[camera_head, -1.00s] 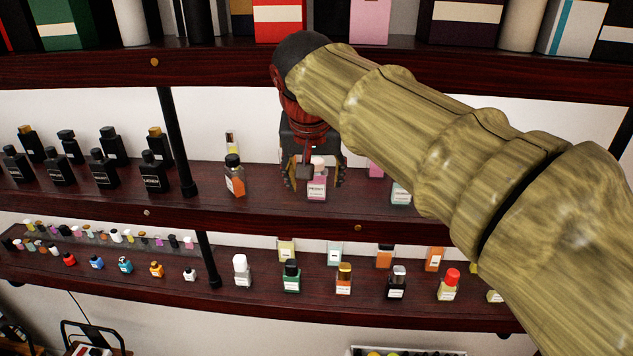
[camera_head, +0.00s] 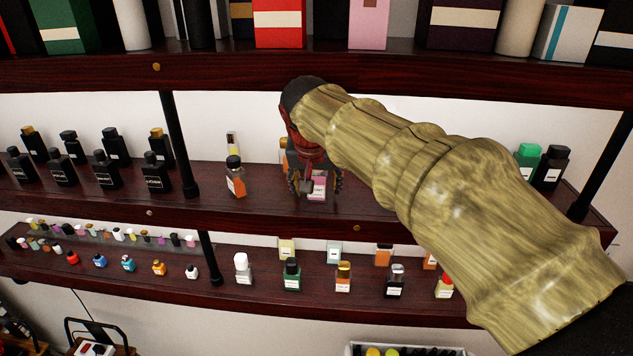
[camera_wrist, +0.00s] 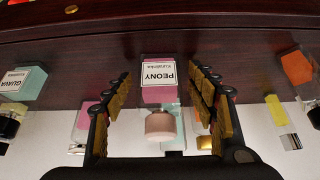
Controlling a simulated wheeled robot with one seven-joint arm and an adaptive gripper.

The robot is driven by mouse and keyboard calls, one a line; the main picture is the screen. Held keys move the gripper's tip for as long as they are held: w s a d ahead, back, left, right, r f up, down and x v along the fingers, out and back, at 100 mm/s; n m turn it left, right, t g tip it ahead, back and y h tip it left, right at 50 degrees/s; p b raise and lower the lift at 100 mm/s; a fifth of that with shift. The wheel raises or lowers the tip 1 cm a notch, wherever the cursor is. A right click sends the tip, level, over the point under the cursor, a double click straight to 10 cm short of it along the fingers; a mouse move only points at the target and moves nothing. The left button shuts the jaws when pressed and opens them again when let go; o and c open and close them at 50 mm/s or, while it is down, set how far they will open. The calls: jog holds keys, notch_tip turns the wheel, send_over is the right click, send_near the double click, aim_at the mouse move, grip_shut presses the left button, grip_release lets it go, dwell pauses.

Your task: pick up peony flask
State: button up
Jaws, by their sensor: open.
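The peony flask (camera_wrist: 158,88) is a small bottle with pink contents, a pale pink cap and a white label reading PEONY. It appears upside down in the wrist view, between the two fingers of my gripper (camera_wrist: 160,108). The fingers stand open on either side of it, with a visible gap on each side. In the head view my gripper (camera_head: 316,188) hangs over the upper bottle shelf, around the peony flask (camera_head: 319,185), partly hiding it.
An orange bottle with a black cap (camera_head: 235,178) stands left of my gripper on the same shelf (camera_head: 220,205). A guava flask (camera_wrist: 25,82) stands to one side in the wrist view. A thick shelf (camera_head: 230,78) with boxes runs above. Black posts (camera_head: 178,145) hold the shelves.

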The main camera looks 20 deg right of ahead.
jog(key=shift+c, duration=0.6)
jog(key=c, duration=1.3)
jog(key=shift+c, duration=0.2)
jog(key=shift+r, duration=0.15)
